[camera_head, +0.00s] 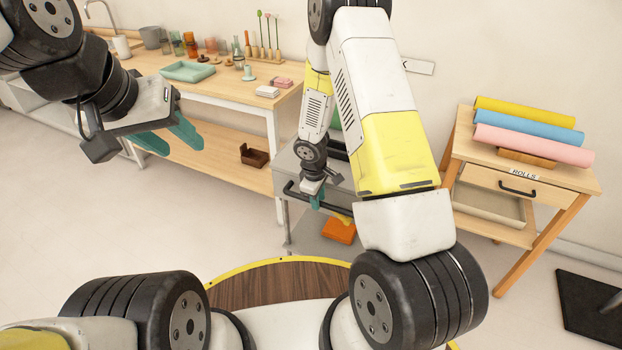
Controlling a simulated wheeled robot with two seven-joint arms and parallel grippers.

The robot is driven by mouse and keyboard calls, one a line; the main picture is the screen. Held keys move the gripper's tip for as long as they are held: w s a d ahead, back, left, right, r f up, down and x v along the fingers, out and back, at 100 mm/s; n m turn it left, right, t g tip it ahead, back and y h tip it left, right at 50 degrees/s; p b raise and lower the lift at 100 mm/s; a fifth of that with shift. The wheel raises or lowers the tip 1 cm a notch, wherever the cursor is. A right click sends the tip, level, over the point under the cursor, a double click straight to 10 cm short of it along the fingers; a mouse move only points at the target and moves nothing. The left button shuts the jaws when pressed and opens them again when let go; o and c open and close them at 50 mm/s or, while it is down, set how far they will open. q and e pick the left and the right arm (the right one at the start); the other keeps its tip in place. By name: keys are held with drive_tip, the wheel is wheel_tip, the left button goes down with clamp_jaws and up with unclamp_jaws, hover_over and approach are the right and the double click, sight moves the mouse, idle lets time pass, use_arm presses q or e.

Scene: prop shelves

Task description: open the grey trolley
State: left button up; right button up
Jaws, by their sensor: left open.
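The grey trolley (286,164) stands in the middle, beyond my base, largely hidden by my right arm. A black bar handle (296,193) runs along its near side. My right gripper (317,197) points down at this handle, its teal fingertips at or touching the bar. They are too small and too covered to tell whether they are closed around it. My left gripper (172,138) is open and empty, raised at the left, well away from the trolley.
A wooden workbench (215,88) with a teal tray, glasses and bottles stands left of the trolley. At right, a wooden stand (565,182) holds coloured rolls. An orange object (339,231) sits low at the trolley. A black mat (590,312) lies far right. Floor at left is clear.

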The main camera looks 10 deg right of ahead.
drive_tip(key=shift+o, duration=0.7)
wheel_tip(320, 180, up, 8)
drive_tip(key=s, duration=0.1)
drive_tip(key=shift+a+f, duration=0.15)
drive_tip(key=shift+a, duration=0.25)
drive_tip(key=shift+s, duration=0.1)
drive_tip(key=s+d+r+m+t, duration=0.1)
drive_tip(key=s+d+r+m, duration=0.2)
drive_tip(key=r, duration=0.8)
drive_tip(key=s+d+r+m+t, duration=0.1)
drive_tip(key=s+r+m, duration=0.25)
drive_tip(key=r, duration=0.65)
drive_tip(key=s+a+r+m+t+y, duration=0.1)
drive_tip(key=s+r+m, duration=0.1)
drive_tip(key=s+r, duration=0.3)
drive_tip(key=s+r+m+t+y, duration=0.1)
drive_tip(key=s+r+m+y, duration=0.1)
drive_tip(key=s+r, duration=0.4)
drive_tip(key=s, duration=0.5)
drive_tip(key=shift+a, duration=0.35)
